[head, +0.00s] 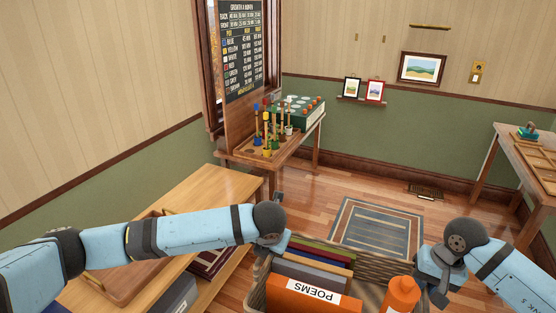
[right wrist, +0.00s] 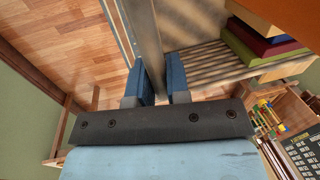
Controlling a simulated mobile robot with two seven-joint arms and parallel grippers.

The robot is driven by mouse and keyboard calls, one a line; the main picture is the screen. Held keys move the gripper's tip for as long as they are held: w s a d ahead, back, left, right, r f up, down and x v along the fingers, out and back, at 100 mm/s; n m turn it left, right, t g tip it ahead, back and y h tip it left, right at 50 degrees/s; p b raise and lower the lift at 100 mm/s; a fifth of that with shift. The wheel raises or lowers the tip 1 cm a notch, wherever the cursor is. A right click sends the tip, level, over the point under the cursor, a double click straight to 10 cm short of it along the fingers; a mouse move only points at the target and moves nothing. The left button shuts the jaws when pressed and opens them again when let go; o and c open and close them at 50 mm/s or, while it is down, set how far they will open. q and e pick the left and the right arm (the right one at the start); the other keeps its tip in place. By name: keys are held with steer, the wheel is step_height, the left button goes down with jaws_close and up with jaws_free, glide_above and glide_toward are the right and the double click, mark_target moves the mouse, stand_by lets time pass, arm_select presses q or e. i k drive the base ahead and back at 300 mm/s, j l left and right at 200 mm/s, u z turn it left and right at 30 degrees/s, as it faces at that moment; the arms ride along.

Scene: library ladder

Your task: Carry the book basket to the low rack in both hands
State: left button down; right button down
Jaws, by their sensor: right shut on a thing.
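The book basket (head: 376,265) is at the bottom centre of the head view, cut off by the frame edge. It holds an orange book marked POEMS (head: 312,296), several other books and an orange bottle (head: 400,297). My right gripper (head: 438,291) is at its right side. In the right wrist view the fingers of my right gripper (right wrist: 160,82) close on the basket's rim (right wrist: 146,35). My left gripper (head: 272,245) is at the basket's left side; its fingertips are too hidden to tell their state. A low wooden rack (head: 196,190) stands at the left, with books on its lower level.
A wooden tray (head: 128,283) lies on the low rack, partly behind my left arm. A table (head: 226,158) with coloured pegs and a box stands beyond it. A striped rug (head: 377,228) lies on the clear floor ahead. Another table (head: 506,150) stands at right.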

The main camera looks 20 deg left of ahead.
mark_target(210, 190)
steer(key=i, duration=1.35)
steer(key=i+u, duration=0.3)
steer(key=i, duration=0.3)
steer(key=i+l+u, duration=0.15)
steer(key=i+u, duration=0.2)
steer(key=i, duration=0.3)
steer(key=i+j+u, duration=0.1)
steer(key=i+u, duration=1.05)
steer(key=u, duration=0.2)
steer(key=i+l+u, duration=0.1)
steer(key=u, duration=0.25)
